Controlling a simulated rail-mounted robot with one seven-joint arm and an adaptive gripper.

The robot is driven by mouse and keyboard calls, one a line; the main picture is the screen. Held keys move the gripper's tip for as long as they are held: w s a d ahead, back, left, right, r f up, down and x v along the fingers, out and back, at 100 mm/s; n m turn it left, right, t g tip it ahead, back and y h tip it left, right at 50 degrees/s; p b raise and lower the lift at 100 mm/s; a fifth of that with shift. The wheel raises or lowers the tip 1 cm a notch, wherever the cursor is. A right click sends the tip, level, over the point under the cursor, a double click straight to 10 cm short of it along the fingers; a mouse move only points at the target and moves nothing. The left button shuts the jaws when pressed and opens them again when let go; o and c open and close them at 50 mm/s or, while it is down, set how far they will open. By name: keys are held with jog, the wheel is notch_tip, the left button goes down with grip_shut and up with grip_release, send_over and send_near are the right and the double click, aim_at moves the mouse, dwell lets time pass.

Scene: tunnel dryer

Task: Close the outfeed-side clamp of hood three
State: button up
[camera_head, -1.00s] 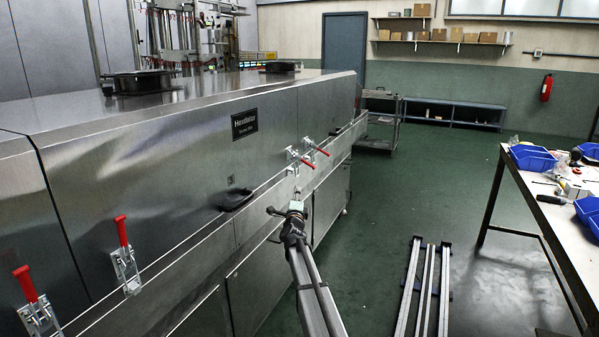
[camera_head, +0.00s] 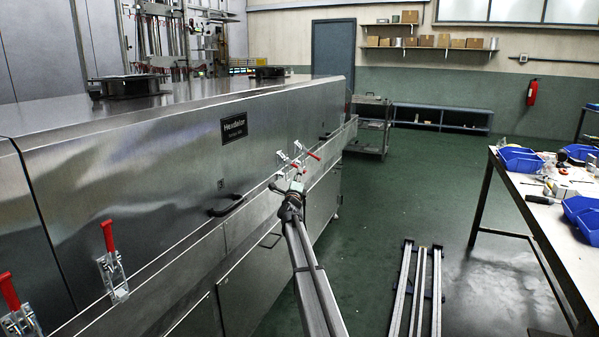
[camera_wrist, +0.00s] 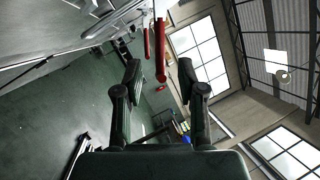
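Two toggle clamps with red handles sit close together at the far end of the long steel hood (camera_head: 150,165): one nearer clamp (camera_head: 283,160) and one farther clamp (camera_head: 311,157). Their handles stick out from the hood face. Two more clamps, the left pair's right one (camera_head: 112,265) and left one (camera_head: 15,312), have handles standing up. My gripper (camera_head: 286,188) is just below and in front of the far pair. In the wrist view my gripper (camera_wrist: 160,80) is open, with a red handle (camera_wrist: 160,48) ahead between its fingertips and a second red handle (camera_wrist: 147,42) beside it. I see no contact.
A black grab handle (camera_head: 227,207) projects from the hood left of my gripper. A ledge runs below the clamps. A workbench (camera_head: 560,225) with blue bins stands at right, and metal rails (camera_head: 418,285) lie on the floor. A cart (camera_head: 370,128) stands beyond the hood.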

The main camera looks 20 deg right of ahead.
aim_at(294, 165)
jog(key=shift+x, duration=2.65)
jog(key=shift+c, duration=0.3)
grip_shut()
